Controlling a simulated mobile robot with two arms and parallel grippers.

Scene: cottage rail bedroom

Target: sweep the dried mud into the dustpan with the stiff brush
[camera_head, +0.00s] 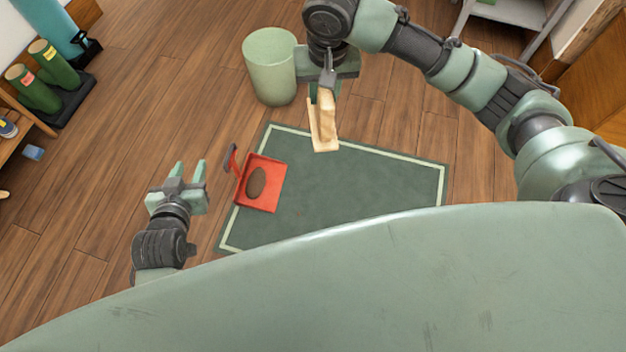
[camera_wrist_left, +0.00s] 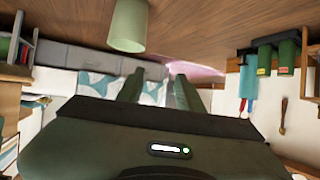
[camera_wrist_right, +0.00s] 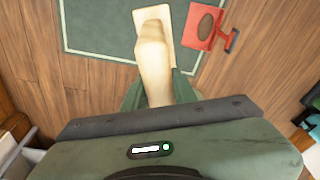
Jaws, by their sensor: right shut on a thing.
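The red dustpan (camera_head: 278,189) lies on the left part of the dark green mat (camera_head: 350,185), its handle toward the left. A brown oval patch of dried mud (camera_head: 256,182) is inside the pan. Both also show in the right wrist view, the pan (camera_wrist_right: 197,40) and the mud (camera_wrist_right: 206,27). My right gripper (camera_head: 326,92) is shut on the pale wooden brush (camera_head: 325,125) and holds it above the mat's far edge. The brush (camera_wrist_right: 153,50) also shows in the right wrist view. My left gripper (camera_head: 188,172) is open and empty, left of the dustpan.
A pale green bin (camera_head: 271,70) stands on the wooden floor beyond the mat, close to my right gripper. Green boots (camera_head: 40,92) stand on a dark tray at the far left. The mat's right side is clear.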

